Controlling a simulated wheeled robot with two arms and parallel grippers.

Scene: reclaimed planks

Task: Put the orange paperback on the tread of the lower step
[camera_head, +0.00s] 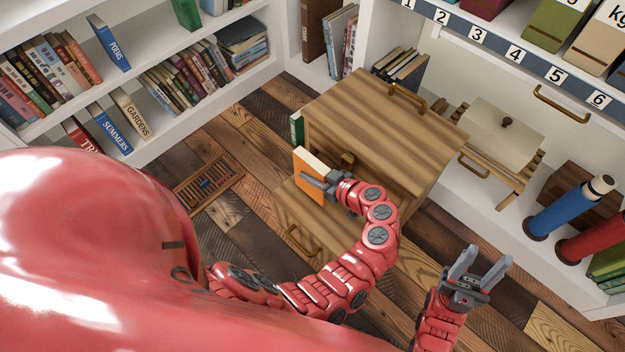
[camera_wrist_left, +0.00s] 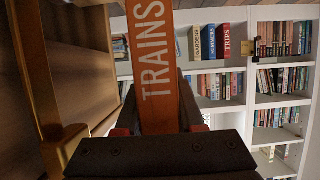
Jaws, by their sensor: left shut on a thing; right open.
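The orange paperback (camera_head: 309,172) is held upright in my left gripper (camera_head: 322,183). Its spine, lettered TRAINS, faces the left wrist camera (camera_wrist_left: 155,65). It stands over the lower step (camera_head: 289,205), a wooden tread in front of the taller wooden block of the step unit (camera_head: 375,105). I cannot tell whether the book's bottom edge touches the tread; the gripper and arm hide part of it. My right gripper (camera_head: 480,265) is open and empty, in front of and to the right of the step unit.
A green book (camera_head: 297,128) stands beside the upper block. A brass handle (camera_head: 408,95) is on its top; another brass handle (camera_wrist_left: 45,100) is close on the left in the wrist view. Bookshelves (camera_head: 200,95) line the back left. A floor grate (camera_head: 207,184) lies left of the steps.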

